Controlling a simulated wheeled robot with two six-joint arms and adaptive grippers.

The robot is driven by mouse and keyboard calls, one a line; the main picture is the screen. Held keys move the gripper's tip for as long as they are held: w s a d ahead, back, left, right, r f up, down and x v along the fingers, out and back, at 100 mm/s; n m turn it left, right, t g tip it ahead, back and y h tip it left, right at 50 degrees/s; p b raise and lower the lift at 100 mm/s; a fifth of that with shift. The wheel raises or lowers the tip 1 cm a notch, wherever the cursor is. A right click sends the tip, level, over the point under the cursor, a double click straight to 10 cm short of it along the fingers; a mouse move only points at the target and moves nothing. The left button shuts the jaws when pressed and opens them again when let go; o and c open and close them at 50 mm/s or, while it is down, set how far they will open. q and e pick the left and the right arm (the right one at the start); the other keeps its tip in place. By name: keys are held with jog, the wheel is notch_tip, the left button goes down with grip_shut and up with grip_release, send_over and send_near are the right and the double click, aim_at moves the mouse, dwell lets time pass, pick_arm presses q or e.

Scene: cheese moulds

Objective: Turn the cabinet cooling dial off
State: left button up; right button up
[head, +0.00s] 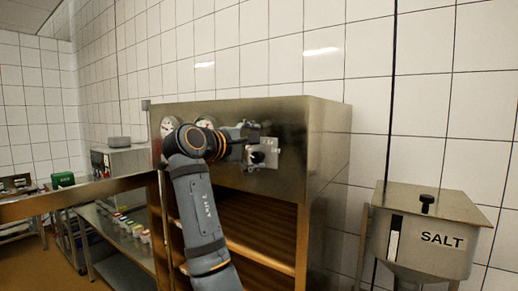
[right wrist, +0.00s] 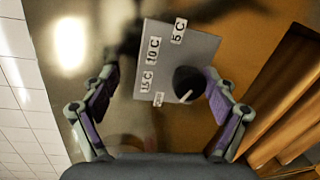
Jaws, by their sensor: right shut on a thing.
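The cooling dial is a black round knob (right wrist: 188,82) on a pale square plate (right wrist: 150,62) on the steel cabinet's front. The plate carries labels 15 C, 10 C and 5 C, and a smaller label (right wrist: 158,100) too blurred to read. A pale mark shows on the knob's lower edge in the right wrist view. My right gripper (right wrist: 161,78) is at the plate, shut on the knob, with its right finger against the knob's side. In the head view, the right gripper (head: 252,151) partly covers the dial plate (head: 268,152). My left gripper is not in view.
The steel cabinet (head: 326,160) has open shelves below the dial and round gauges (head: 167,127) on its front. A salt bin (head: 420,230) stands at right. A side table (head: 118,232) with small coloured items is at left.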

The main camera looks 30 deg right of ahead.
jog(key=shift+s+a+r, duration=0.35)
jog(key=shift+s+r, duration=0.1)
jog(key=shift+r, duration=0.15)
jog(key=shift+c, duration=0.8)
jog(key=shift+s+a+b, duration=0.35)
jog(key=shift+a+b, duration=0.05)
jog(key=shift+a, duration=0.2)
pick_arm(q)
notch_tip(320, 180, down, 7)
jog(key=b, duration=0.6)
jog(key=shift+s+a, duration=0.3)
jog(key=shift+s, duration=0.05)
pick_arm(e)
jog(key=s+f+v, duration=0.1)
jog(key=v, duration=1)
jog(key=shift+s+f, duration=0.15)
jog(key=shift+f, duration=0.1)
